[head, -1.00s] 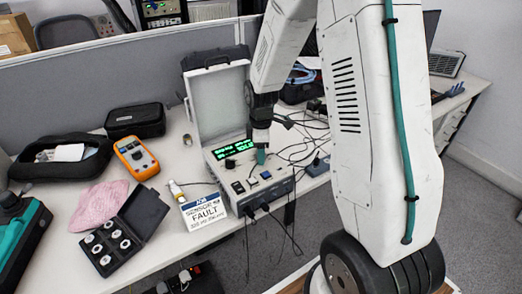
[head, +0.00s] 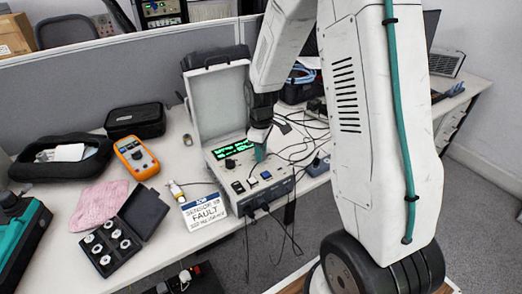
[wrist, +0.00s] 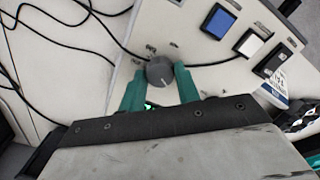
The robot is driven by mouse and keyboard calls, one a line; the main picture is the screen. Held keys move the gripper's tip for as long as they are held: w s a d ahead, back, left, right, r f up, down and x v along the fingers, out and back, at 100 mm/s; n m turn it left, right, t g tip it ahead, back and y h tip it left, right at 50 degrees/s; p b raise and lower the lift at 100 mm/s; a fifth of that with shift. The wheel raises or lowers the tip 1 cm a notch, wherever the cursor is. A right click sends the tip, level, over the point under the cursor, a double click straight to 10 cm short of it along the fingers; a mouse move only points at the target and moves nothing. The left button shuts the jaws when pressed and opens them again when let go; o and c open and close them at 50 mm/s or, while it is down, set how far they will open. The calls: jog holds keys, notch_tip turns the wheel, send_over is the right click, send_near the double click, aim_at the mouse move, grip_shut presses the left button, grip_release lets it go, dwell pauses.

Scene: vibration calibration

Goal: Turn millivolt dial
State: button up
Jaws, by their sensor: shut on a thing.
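The calibrator case (head: 215,105) stands open on the table, with a lit green display (head: 228,148) and a control panel. A round grey dial (wrist: 160,71) with a light pointer mark sits on the panel between my teal fingers. My gripper (wrist: 159,78) is shut on this dial, with one finger on each side. In the head view my gripper (head: 260,152) is over the right part of the panel and hides the dial. A separate black knob (head: 230,163) sits to its left. I cannot read the dial's labels.
Blue (wrist: 217,21) and white (wrist: 250,43) buttons and a black switch (wrist: 272,60) are close to the dial. Black cables (head: 300,140) lie right of the case. A sign (head: 205,212), an orange multimeter (head: 136,156) and a sensor box (head: 122,235) are left.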

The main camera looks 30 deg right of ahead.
jog(key=m, duration=0.6)
jog(key=shift+m, duration=0.4)
dwell(0.4)
jog(key=o, duration=1)
notch_tip(320, 180, up, 8)
